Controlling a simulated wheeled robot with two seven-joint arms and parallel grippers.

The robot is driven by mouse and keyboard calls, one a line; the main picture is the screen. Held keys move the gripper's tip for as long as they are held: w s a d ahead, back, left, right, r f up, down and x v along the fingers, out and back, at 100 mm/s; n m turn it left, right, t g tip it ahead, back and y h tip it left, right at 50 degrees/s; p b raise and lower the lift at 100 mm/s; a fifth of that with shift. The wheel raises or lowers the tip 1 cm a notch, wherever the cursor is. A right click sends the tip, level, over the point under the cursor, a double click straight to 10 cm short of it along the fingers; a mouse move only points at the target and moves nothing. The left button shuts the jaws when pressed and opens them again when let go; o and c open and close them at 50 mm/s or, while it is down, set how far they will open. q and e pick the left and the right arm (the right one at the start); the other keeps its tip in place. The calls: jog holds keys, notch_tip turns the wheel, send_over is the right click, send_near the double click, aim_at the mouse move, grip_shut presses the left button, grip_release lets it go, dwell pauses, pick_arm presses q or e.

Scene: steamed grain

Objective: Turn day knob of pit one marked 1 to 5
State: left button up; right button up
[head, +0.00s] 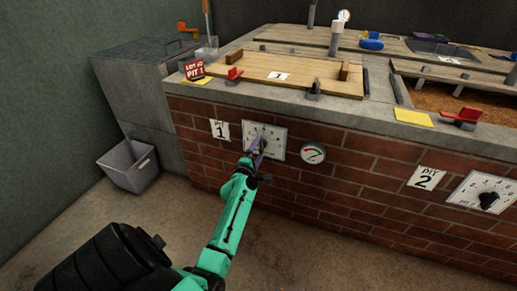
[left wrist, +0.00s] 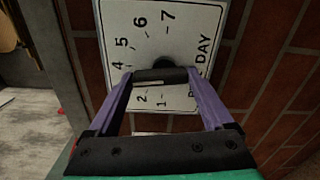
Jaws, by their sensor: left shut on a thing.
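The pit one day dial plate (head: 276,135) is white and set in the brick wall, beside the "PIT 1" label (head: 219,129). In the left wrist view the plate (left wrist: 196,30) shows numbers up to 7 and the word DAY. My left gripper (head: 258,146), with purple fingers, is at the plate's middle. In the left wrist view its dark fingertips (left wrist: 161,75) are closed on the black day knob (left wrist: 163,63), which is mostly covered. I cannot tell which number the knob points to. My right gripper is out of view.
A round gauge (head: 313,153) is right of the plate. The pit two dial (head: 481,194) has its own black knob, farther right. A red-handled part (head: 233,74) and a wooden lid (head: 300,77) are on top. A grey bin (head: 129,167) stands on the floor at left.

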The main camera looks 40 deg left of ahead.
pick_arm(q)
jog(key=shift+m, duration=0.6)
jog(key=m+p, duration=0.1)
jog(key=m, duration=0.2)
jog(key=shift+d, duration=0.15)
jog(key=shift+w+d+f+m+p, duration=0.1)
jog(key=shift+m+p, duration=0.3)
jog(key=shift+m, duration=0.45)
jog(key=shift+f+m+p, duration=0.1)
jog(key=shift+m+p, duration=0.25)
jog(key=shift+m, duration=0.5)
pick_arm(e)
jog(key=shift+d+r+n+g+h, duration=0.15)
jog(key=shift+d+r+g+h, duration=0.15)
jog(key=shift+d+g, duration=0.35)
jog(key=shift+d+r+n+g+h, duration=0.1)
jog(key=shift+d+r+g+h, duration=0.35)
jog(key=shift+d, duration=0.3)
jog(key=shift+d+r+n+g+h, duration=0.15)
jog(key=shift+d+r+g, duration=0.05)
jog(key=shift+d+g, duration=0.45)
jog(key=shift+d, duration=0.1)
pick_arm(q)
jog(key=o, duration=1.1)
jog(key=shift+r, duration=0.1)
jog(key=shift+o, duration=0.2)
